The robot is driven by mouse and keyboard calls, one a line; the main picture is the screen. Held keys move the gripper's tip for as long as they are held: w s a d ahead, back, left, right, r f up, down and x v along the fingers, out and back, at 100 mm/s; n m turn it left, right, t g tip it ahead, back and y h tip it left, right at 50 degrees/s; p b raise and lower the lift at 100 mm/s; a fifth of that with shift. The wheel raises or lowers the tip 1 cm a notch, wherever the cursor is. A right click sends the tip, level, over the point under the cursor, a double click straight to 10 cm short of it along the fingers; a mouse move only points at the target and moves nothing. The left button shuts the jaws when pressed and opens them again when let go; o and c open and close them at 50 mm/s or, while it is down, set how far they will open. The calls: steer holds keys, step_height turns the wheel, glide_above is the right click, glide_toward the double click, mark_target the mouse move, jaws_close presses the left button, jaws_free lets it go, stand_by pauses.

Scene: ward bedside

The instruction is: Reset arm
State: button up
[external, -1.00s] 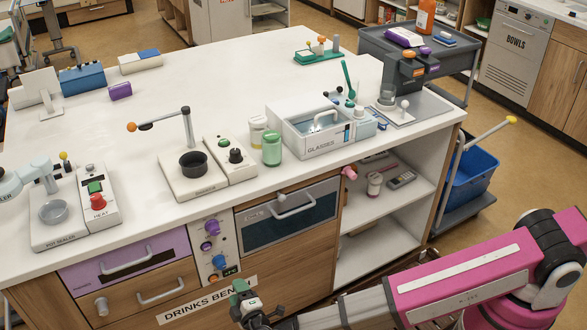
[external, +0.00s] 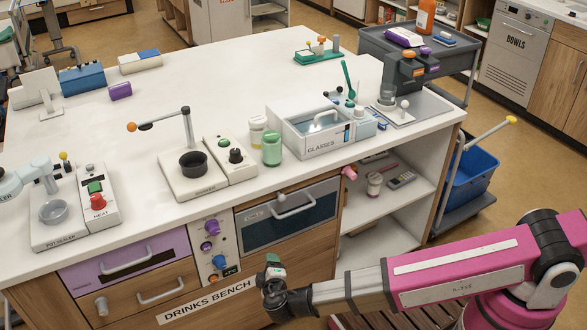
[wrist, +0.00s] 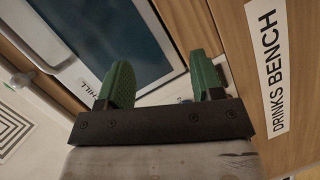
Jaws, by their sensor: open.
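My gripper (external: 273,262) is in front of the drinks bench, low by its wooden front panel, right of the "DRINKS BENCH" label (external: 207,301). In the wrist view its two green fingers (wrist: 160,88) stand apart with nothing between them. Behind them the wrist view shows a dark glass door (wrist: 125,40) in a pale frame. The label also shows there (wrist: 268,65), at the right. My pink arm reaches in from the lower right of the external view.
The white worktop (external: 215,75) carries a glasses box (external: 310,133), a green-lidded jar (external: 272,149) and a heater unit (external: 97,197). Open shelves (external: 385,215) sit right of the oven-like door (external: 285,218). A blue bin (external: 470,175) stands at the right.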

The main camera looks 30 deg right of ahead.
steer(key=w+d+f+m+g+y, duration=0.1)
steer(key=d+m+g, duration=0.4)
steer(key=d, duration=1.9)
steer(key=w+d+f+m+g+y, duration=0.2)
steer(key=d+m+g, duration=0.3)
steer(key=d, duration=1.9)
steer(key=f+g+y, duration=0.1)
steer(key=g, duration=0.3)
steer(key=shift+d+f+m+y, duration=0.2)
steer(key=shift+f+m+y, duration=0.1)
steer(key=shift+m, duration=0.1)
